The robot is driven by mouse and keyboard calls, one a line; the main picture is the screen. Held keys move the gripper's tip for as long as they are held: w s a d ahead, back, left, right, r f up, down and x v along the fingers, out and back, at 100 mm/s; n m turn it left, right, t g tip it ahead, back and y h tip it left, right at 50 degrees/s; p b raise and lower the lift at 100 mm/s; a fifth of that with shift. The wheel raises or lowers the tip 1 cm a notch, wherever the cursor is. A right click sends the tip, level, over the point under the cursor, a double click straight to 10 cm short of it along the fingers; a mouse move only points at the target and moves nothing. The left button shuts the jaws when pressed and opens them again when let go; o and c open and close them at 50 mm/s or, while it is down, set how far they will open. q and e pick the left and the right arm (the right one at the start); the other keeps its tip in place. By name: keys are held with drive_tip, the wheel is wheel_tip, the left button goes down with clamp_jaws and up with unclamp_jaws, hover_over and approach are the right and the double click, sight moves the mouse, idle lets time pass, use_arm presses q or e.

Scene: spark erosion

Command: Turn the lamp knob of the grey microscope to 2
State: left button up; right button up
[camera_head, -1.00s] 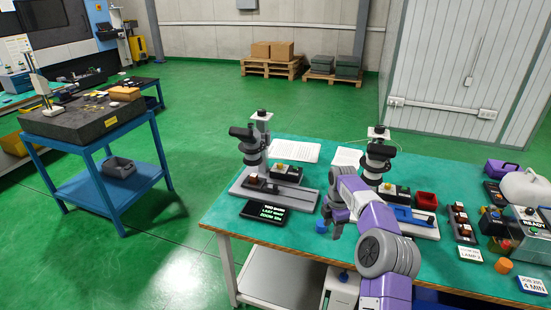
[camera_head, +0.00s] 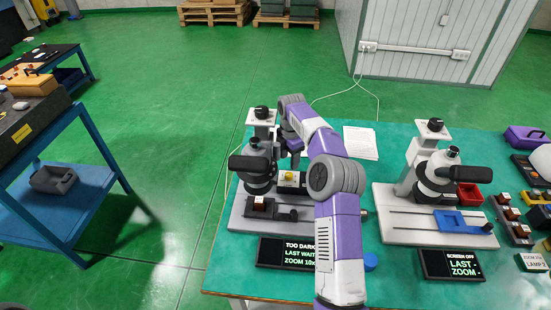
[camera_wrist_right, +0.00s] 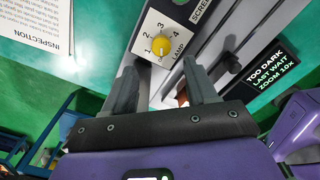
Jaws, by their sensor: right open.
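The grey microscope (camera_head: 257,175) stands at the left of the green table, with a dark head and a grey base. Its display (camera_head: 285,253) reads TOO DARK, LAST WAIT, ZOOM 10x. The yellow lamp knob (camera_head: 289,175) shows beside it. In the right wrist view, the lamp knob (camera_wrist_right: 160,47) sits on a white dial marked 1 to 4; its exact setting is too small to tell. My right gripper (camera_wrist_right: 160,72) is open and empty, its fingertips just short of the knob. In the head view my right arm largely hides that gripper. My left gripper is out of view.
An inspection sheet (camera_head: 360,142) lies behind. Switch boxes crowd the right side.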

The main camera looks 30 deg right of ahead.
sight(289, 174)
drive_tip(key=shift+f, duration=0.5)
drive_tip(key=f+b, duration=0.2)
drive_tip(key=f, duration=0.4)
drive_tip(key=shift+s+f, duration=0.2)
drive_tip(key=shift+c, duration=0.5)
drive_tip(key=c, duration=1)
